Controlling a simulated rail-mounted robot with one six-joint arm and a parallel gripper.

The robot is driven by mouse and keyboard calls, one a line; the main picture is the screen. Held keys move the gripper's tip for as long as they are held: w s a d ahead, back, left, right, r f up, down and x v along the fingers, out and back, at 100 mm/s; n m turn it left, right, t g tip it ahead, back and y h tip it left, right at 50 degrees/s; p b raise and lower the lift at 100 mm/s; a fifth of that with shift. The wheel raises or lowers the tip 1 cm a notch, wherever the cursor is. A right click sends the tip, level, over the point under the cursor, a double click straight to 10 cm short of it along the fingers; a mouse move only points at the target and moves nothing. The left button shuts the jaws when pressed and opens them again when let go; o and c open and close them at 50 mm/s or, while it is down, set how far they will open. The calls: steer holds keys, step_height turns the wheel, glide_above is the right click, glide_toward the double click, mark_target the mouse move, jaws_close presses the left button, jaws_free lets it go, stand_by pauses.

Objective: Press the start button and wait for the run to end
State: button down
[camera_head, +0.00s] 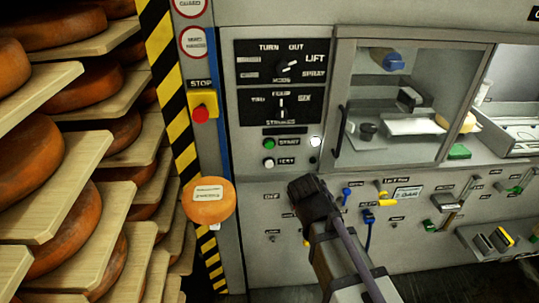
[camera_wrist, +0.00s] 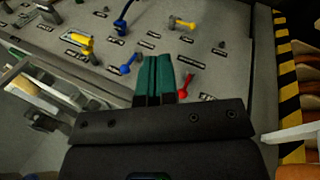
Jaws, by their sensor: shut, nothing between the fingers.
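The green start button (camera_head: 268,143) is on the grey machine panel in the head view, beside a START label. A pale button (camera_head: 268,162) sits just below it, and a bright white lamp or button (camera_head: 316,141) is to its right. My gripper (camera_head: 310,195) is below and right of the start button in the head view; its fingers are hidden there. In the wrist view its two teal fingers (camera_wrist: 153,62) are shut together with nothing between them. The start button cannot be made out in the wrist view.
A red stop button (camera_head: 200,113) sits on a yellow box to the left. An orange cheese wheel (camera_head: 208,203) with a label is below it. Shelves of cheese wheels (camera_head: 75,145) fill the left side. Blue, yellow and red levers (camera_wrist: 186,92) and a glazed cabinet (camera_head: 400,100) are nearby.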

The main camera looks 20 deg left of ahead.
mark_target(269, 145)
steer(key=w+a+r+n+t+h+b, duration=0.15)
steer(key=a+n+t, duration=0.5)
steer(key=a, duration=0.65)
steer(key=w+a+r+n+t, duration=0.3)
steer(key=w+r+n+t, duration=0.1)
steer(key=r+n, duration=0.2)
steer(key=shift+a+r, duration=0.4)
steer(key=shift+r, duration=0.25)
steer(key=shift+t, duration=0.25)
steer(key=shift+w+a, duration=0.6)
steer(key=shift+w, duration=0.7)
steer(key=shift+w+a, duration=0.65)
steer(key=shift+w, duration=0.7)
steer(key=shift+w+a, duration=0.6)
steer(key=shift+w, duration=0.7)
steer(key=shift+w+a, duration=0.2)
steer(key=shift+w, duration=0.2)
